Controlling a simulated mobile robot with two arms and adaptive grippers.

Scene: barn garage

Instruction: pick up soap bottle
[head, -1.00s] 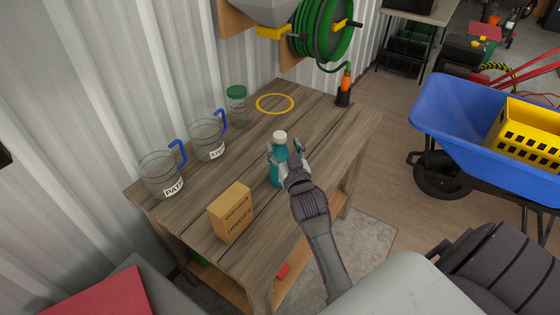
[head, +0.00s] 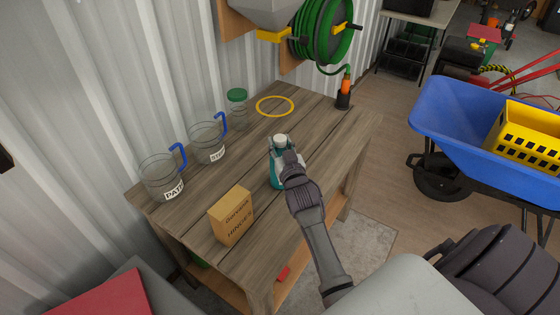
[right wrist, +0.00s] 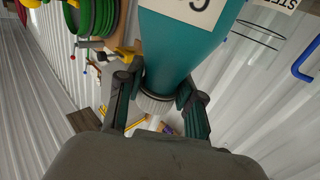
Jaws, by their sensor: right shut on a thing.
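The soap bottle (head: 275,181) is teal with a white cap and stands upright at the middle of the wooden table (head: 290,222). My right gripper (head: 284,156) reaches it from the front and is shut on its upper part, hiding some of the bottle. In the right wrist view, the teal bottle (right wrist: 180,55) with part of a white label lies between the two fingers of the gripper (right wrist: 160,98), close to its ribbed neck. Whether its base touches the table is hard to tell. My left gripper is not in view.
A cardboard hinges box (head: 231,216) stands in front, left of the bottle. Two clear jugs with blue handles (head: 162,178) and a green-lidded jar (head: 237,106) line the wall side. A yellow ring (head: 275,98) lies behind. A blue wheelbarrow (head: 455,118) stands right of the table.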

